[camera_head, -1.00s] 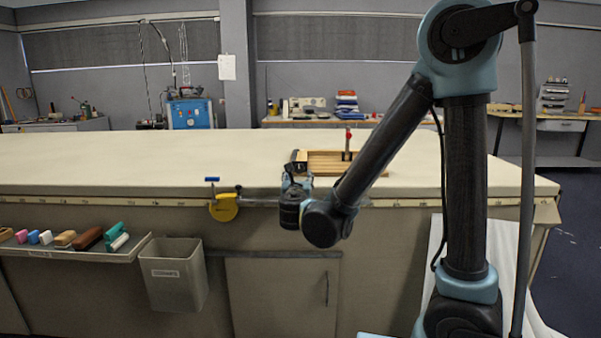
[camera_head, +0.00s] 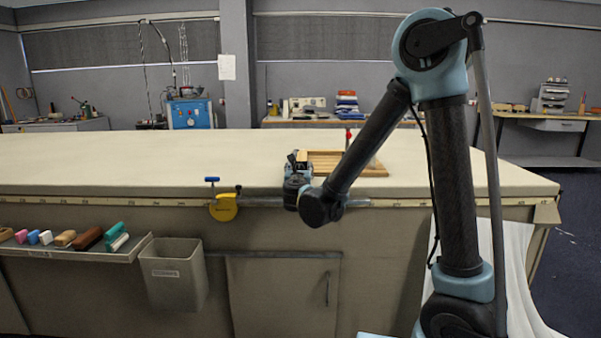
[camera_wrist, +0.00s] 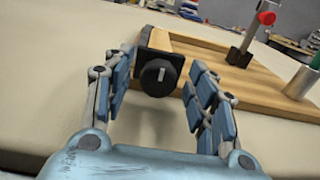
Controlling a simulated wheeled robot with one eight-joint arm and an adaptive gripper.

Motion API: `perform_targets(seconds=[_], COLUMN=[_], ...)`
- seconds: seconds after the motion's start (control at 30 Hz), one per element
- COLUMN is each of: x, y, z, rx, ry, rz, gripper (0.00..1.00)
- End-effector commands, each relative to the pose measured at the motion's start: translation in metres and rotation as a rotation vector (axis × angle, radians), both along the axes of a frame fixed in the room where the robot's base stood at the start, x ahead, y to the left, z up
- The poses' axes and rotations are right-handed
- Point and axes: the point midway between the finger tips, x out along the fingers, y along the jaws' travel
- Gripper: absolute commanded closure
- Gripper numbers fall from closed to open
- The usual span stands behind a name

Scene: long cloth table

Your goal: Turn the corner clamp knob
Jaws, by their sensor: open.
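In the wrist view, a round black knob (camera_wrist: 152,86) with a pale mark on its face sits on a dark square block at the near corner of a wooden frame (camera_wrist: 230,80). My gripper (camera_wrist: 158,70) is open. One finger is to the left of the knob and the other to the right, with visible gaps on both sides. Whether the fingertips reach level with the knob is hard to tell. In the head view, my gripper (camera_head: 297,168) is at the table's front edge by the left end of the wooden frame (camera_head: 374,170); the knob is not clear there.
A red-topped metal post (camera_wrist: 252,35) stands on the frame, with a silver and green cylinder (camera_wrist: 302,80) to its right. The cloth table (camera_head: 120,165) is clear left of the frame.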

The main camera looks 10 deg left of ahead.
Motion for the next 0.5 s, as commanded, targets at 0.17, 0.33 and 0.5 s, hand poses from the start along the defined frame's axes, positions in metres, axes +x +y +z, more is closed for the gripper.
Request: perform_targets(seconds=[0.17, 0.33, 0.5], x=[-0.0002, -0.0002, -0.0002], y=[0.0001, 0.0, -0.0002], z=[0.0, 0.0, 0.0], rx=[0.0, 0.0, 0.007], ry=[0.0, 0.0, 0.001], rz=[0.0, 0.0, -0.001], gripper=[0.73, 0.92, 0.92])
